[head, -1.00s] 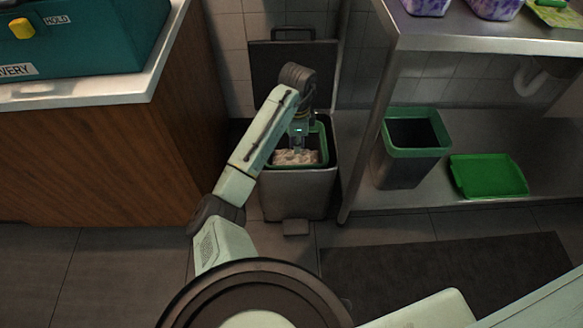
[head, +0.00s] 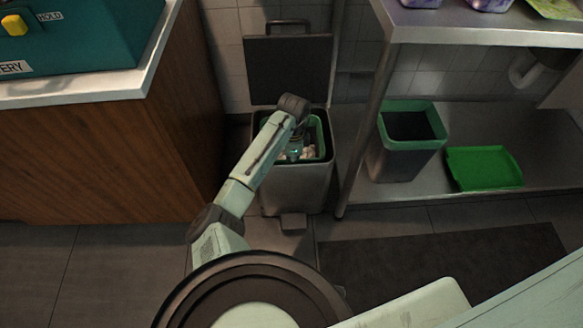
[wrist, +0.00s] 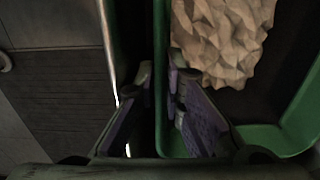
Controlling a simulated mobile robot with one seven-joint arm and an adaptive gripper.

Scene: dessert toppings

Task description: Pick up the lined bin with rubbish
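The lined bin with rubbish (head: 321,138) has a green rim and stands inside a grey pedal bin (head: 297,190) whose lid is up. Pale crumpled rubbish lies in it, large in the wrist view (wrist: 225,38). My gripper (head: 295,152) reaches down into the opening, and my arm hides the left part of the rim. In the wrist view, my gripper's fingers (wrist: 161,78) stand one on each side of the green rim (wrist: 160,110), one outside and one inside. Their tips appear to press against it. The bin's base is hidden.
A second grey bin with a green rim (head: 436,121) stands on the lower steel shelf (head: 470,200), beside a green tray (head: 484,168). The upright lid (head: 287,72) is behind. A wooden counter (head: 110,160) is close on the left. A dark mat (head: 440,265) lies in front.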

